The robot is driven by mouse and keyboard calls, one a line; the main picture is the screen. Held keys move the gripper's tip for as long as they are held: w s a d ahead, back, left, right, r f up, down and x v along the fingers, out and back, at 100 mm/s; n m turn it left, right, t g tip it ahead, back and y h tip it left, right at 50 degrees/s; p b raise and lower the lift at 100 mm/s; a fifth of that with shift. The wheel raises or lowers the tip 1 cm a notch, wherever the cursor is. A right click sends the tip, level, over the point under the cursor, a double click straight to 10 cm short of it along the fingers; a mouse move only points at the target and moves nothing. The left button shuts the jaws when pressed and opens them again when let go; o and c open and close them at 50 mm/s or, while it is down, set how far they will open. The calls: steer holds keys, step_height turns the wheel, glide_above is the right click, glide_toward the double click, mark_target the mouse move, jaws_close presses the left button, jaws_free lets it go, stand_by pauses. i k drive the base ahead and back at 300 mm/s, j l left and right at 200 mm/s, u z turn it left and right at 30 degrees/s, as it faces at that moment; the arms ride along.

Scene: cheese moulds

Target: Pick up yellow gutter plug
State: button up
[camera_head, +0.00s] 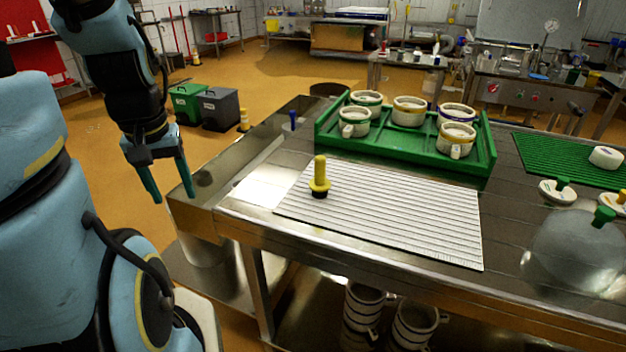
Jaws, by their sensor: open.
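The yellow gutter plug (319,177) stands upright on the white ribbed mat (400,214), near the mat's left side. It has a yellow stem, a wide yellow collar and a dark base. My gripper (171,196) hangs to the left of the table, with its two green fingers pointing down. It is open and empty, well apart from the plug.
A green tray (405,152) with several white moulds stands behind the mat. A blue plug (293,120) stands at the table's back left. Green-handled pieces (558,190) and a transparent dome (575,250) are at the right. The metal table edge (215,214) lies between my gripper and the mat.

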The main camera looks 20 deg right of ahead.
mark_target(320, 185)
steer(key=k+l+u, duration=0.15)
steer(key=k+u, duration=0.15)
steer(key=k, duration=0.2)
steer(key=k+u, duration=0.3)
steer(key=k, duration=0.25)
